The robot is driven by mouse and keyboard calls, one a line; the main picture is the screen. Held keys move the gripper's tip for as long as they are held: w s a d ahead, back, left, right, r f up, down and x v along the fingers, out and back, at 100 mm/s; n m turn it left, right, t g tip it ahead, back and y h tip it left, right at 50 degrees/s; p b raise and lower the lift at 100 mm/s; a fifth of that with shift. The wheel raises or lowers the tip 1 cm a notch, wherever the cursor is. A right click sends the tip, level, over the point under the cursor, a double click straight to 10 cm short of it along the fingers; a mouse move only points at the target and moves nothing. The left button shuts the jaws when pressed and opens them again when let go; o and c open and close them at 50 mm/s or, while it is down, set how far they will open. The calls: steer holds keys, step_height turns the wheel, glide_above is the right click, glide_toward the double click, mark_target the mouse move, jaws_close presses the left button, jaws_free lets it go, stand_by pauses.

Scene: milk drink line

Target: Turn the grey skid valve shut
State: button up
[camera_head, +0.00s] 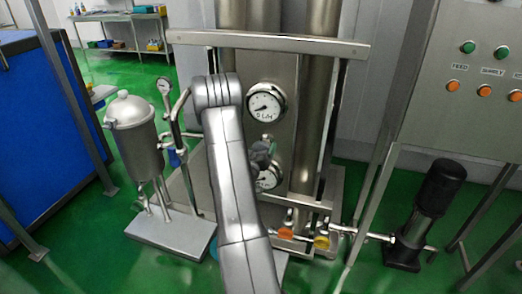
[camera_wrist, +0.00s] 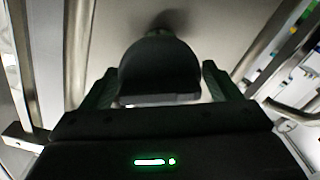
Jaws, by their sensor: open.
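In the wrist view a dark grey, rounded handle (camera_wrist: 160,62), which I take to be the skid valve's, stands between the two fingers of my gripper (camera_wrist: 160,80). The fingers are open, one on each side of the handle, with a narrow gap showing at each side. A pale metal surface lies behind it. In the head view my arm covers much of the skid (camera_head: 296,160), and my gripper cannot be made out clearly. A small grey part shows between the two gauges; I cannot tell whether it is the valve or my gripper.
A flow gauge (camera_head: 265,103) and a lower gauge (camera_head: 268,177) sit on the skid front. Orange (camera_head: 285,233) and yellow (camera_head: 321,241) handles are low down. A steel vessel (camera_head: 135,140) stands left, a black pump (camera_head: 432,205) right. Green floor (camera_head: 80,250) is clear at lower left.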

steer(key=shift+w, duration=0.1)
steer(key=c, duration=0.7)
steer(key=shift+f+b, duration=0.2)
steer(key=shift+b, duration=0.65)
steer(key=shift+c, duration=0.2)
steer(key=m+b, duration=0.2)
steer(key=b, duration=0.1)
steer(key=m+b, duration=0.2)
steer(key=b, duration=0.2)
steer(key=shift+d+r+m+b, duration=0.1)
steer(key=shift+r+m+b, duration=0.1)
steer(key=shift+m+b, duration=0.5)
steer(key=shift+r, duration=0.1)
